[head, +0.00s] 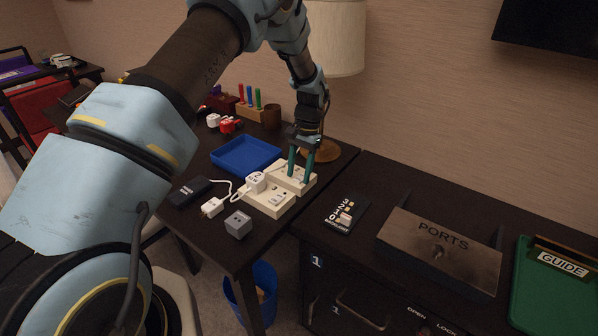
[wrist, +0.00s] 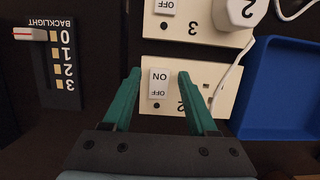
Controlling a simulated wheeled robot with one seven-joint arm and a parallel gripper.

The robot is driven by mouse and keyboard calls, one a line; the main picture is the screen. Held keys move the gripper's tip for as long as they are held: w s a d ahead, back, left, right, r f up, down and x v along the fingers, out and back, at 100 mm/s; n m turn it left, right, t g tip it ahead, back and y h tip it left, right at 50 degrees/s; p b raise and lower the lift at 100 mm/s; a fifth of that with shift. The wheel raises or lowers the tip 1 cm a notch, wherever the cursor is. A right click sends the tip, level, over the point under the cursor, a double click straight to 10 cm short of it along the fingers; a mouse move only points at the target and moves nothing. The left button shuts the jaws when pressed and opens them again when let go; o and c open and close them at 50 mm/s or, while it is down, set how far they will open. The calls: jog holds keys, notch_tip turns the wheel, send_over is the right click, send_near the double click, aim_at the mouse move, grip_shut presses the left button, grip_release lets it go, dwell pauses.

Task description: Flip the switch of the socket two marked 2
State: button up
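The white socket block marked 2 (wrist: 218,78) fills the middle of the wrist view; in the head view it is the far block (head: 281,182). Its white rocker switch (wrist: 159,83), lettered ON and OFF, lies between my fingers; I cannot tell which side is pressed. The 2 is partly covered by a finger. My gripper (wrist: 160,75) is open and empty, its teal fingers apart on either side of the switch. In the head view my gripper (head: 301,180) points down at the block. Whether the fingertips touch it is unclear.
The socket block marked 3 (wrist: 209,35) sits alongside, with a switch and a white plug marked 2 (wrist: 240,9). A blue tray (wrist: 280,88) lies close by. A backlight slider panel (wrist: 49,68) is on the other side. A grey cube (head: 238,224) and loose plug (head: 212,207) lie nearby.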

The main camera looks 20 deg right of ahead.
aim_at(299, 179)
notch_tip(299, 179, up, 10)
jog(key=b, duration=0.3)
dwell(0.4)
dwell(0.4)
jog(key=a+r+n+h, duration=0.1)
jog(key=a+r+n, duration=0.2)
jog(key=a, duration=0.6)
jog(key=a+r+n+h, duration=0.1)
jog(key=a+r+n, duration=0.1)
jog(key=a, duration=0.8)
jog(key=s+a+n+t, duration=0.1)
jog(key=s+a+n, duration=0.2)
jog(key=s+a, duration=0.2)
jog(key=s+a+r+n+t, duration=0.1)
jog(key=s+a, duration=0.4)
jog(key=a, duration=0.7)
jog(key=shift+s+a+n+t+h, duration=0.15)
jog(key=shift+s+n+t+h, duration=0.3)
jog(key=shift+n, duration=0.55)
